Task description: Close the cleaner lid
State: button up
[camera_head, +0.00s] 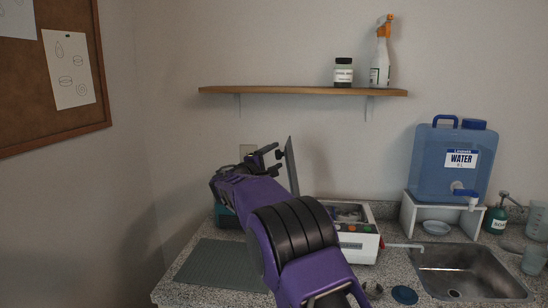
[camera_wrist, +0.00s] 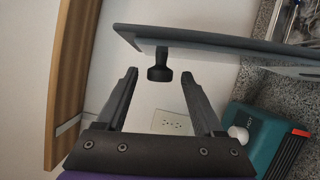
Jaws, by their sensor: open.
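The cleaner (camera_head: 357,247) is a white box with coloured buttons on its front, on the counter behind my arm. Its lid (camera_head: 292,168) stands raised, a thin grey panel seen nearly edge-on. In the wrist view the lid (camera_wrist: 225,46) crosses the top and bears a black knob (camera_wrist: 159,73). My gripper (camera_head: 270,154) is open and empty beside the lid's left face. In the wrist view my gripper (camera_wrist: 160,78) has the knob in line with the gap between its fingertips. I cannot tell whether the knob is between them or just beyond. My arm hides the cleaner's left part.
A teal device (camera_wrist: 262,139) stands left of the cleaner, partly behind my arm. A wooden shelf (camera_head: 300,91) with a jar and spray bottle hangs above. A blue water jug (camera_head: 440,170) and sink (camera_head: 465,270) are at right. A grey ribbed mat (camera_head: 215,267) lies at left.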

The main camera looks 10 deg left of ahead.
grip_shut()
dwell(0.3)
dwell(1.1)
